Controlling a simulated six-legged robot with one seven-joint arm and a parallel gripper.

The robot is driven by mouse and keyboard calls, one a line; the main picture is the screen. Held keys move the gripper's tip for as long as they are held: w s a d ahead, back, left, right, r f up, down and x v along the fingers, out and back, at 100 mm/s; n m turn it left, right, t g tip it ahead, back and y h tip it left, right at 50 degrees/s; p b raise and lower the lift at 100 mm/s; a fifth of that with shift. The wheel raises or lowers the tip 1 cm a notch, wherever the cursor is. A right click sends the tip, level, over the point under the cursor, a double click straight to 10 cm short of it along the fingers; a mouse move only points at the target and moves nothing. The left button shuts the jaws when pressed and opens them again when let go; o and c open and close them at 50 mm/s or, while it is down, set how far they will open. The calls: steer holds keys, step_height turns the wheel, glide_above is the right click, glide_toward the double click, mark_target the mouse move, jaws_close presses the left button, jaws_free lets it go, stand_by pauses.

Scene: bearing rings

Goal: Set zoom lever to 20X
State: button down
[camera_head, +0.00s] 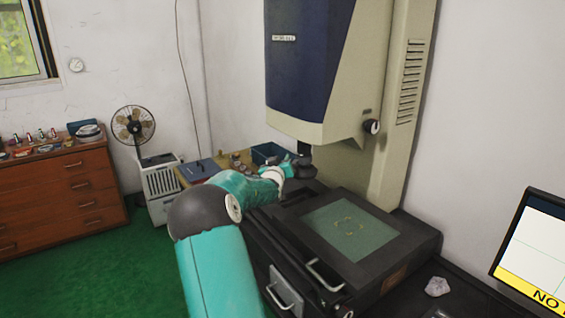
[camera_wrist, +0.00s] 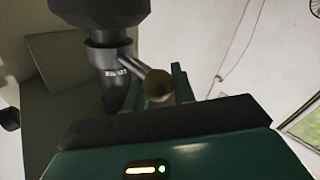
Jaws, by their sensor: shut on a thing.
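The zoom lever (camera_wrist: 143,69) shows in the wrist view as a short metal rod with a brass-coloured round knob (camera_wrist: 157,85). It sticks out from a collar on the dark lens barrel (camera_wrist: 107,58). Small white marks show on the barrel, too blurred to read. My gripper (camera_wrist: 160,88) is shut on the knob, with its teal fingers at either side. In the head view my gripper (camera_head: 301,168) is beside the dark lens under the machine's head (camera_head: 325,75), and the lever is too small to make out there.
Below the lens is the machine's stage with a glass plate (camera_head: 335,240) bearing a ring of small parts.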

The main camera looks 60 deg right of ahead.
steer(key=c, duration=1.2)
jaws_free()
steer(key=shift+s+d+f+g, duration=0.3)
steer(key=shift+s+f+g, duration=0.1)
steer(key=shift+s+f, duration=0.35)
steer(key=shift+w+a, duration=0.1)
steer(key=shift+a, duration=0.3)
steer(key=v, duration=0.8)
steer(key=r+v, duration=0.1)
steer(key=v, duration=0.4)
steer(key=shift+a, duration=0.1)
